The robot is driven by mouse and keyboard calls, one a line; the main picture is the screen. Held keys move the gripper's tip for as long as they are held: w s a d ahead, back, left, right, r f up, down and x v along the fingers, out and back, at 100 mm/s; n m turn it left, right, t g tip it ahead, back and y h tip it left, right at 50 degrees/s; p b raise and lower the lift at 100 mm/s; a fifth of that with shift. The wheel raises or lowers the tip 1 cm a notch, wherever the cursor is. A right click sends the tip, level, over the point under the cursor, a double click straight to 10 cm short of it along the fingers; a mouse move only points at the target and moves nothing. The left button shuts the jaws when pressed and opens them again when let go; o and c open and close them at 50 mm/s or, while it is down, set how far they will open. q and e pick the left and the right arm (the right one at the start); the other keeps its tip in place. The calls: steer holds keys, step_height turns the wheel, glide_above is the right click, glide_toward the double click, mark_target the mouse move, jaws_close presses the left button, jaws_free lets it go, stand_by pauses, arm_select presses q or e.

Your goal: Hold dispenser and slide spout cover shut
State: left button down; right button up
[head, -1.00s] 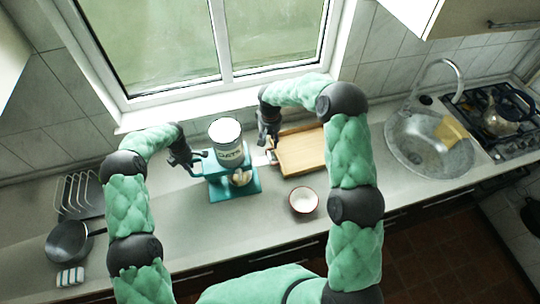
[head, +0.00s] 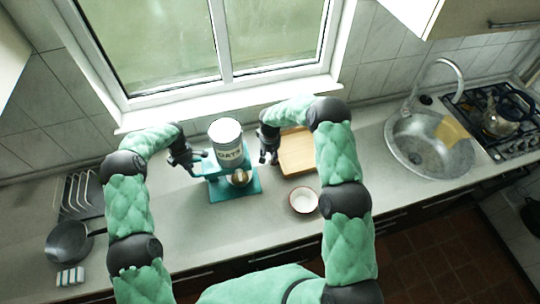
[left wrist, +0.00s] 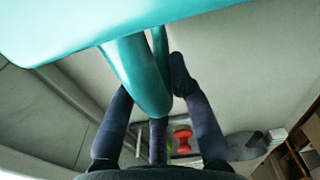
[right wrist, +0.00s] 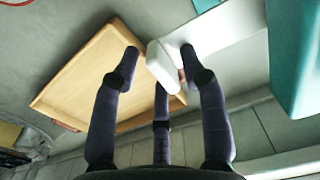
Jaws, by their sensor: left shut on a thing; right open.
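The dispenser is a teal stand (head: 218,192) with a white canister (head: 227,146) marked OATS, upright on the counter. My left gripper (head: 189,160) is shut on its teal side handle (left wrist: 142,78), which passes between the fingers in the left wrist view. The white spout cover (right wrist: 215,38) sticks out from the teal body in the right wrist view, ending in a thicker white block (right wrist: 163,66). My right gripper (head: 268,155) is open at the dispenser's right side. Its fingers stand on either side of that end block; contact is unclear. In the head view the cover is mostly hidden.
A wooden tray (head: 312,160) lies just right of my right gripper. A small bowl with white inside (head: 304,200) stands in front of it. A dark pan (head: 67,243) and a wire rack (head: 75,192) are at left, a sink (head: 428,150) at right.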

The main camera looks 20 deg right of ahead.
mark_target(256, 160)
jaws_close()
steer(key=shift+w+a, duration=0.1)
steer(key=shift+a, duration=2.25)
jaws_free()
steer(key=shift+d, duration=0.15)
